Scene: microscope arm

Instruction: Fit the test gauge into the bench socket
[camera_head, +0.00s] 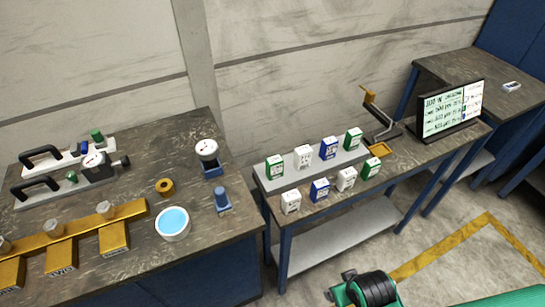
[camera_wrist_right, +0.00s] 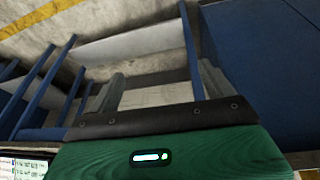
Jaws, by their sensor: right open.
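A round gauge with a white dial (camera_head: 207,150) stands upright on a small blue holder (camera_head: 212,170) at the back right of the left bench. A second dial (camera_head: 94,160) is part of a grey device with black handles on the same bench. I cannot tell for sure which fitting is the bench socket; a green cap (camera_head: 97,136) and a dark knob show on that device. My right gripper (camera_wrist_right: 160,86) is open and empty in the right wrist view, with its fingers wide apart above the floor, away from the gauge. My left gripper is not in view.
On the left bench (camera_head: 215,265) are a bowl of blue liquid (camera_head: 172,221), a brass ring (camera_head: 165,186), a blue peg-like part (camera_head: 222,199) and a yellow rack (camera_head: 75,235). The right bench holds several small boxes (camera_head: 329,148), a crank stand (camera_head: 380,115) and a screen (camera_head: 450,110).

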